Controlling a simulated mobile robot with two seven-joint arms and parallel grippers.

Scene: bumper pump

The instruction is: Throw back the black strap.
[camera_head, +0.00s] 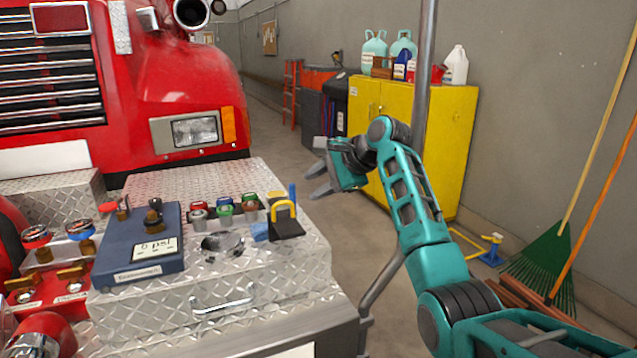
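A small black strap (287,231) lies at the right end of the diamond-plate bumper top (300,252), by a yellow loop-shaped handle (291,208) and small blue pieces. It looks like a short flap; how it is fastened is too small to tell. My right gripper (318,170) is beyond and a little right of the strap, in the air off the bumper's edge. Its grey fingers point left, stand apart and hold nothing. It is not touching the strap. My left gripper is out of view.
A blue gauge box (140,250), several coloured caps (223,207) and red valves (36,236) crowd the bumper left of the strap. A grey pole (424,65) and yellow cabinet (443,140) stand behind my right arm. Open floor lies between truck and cabinet.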

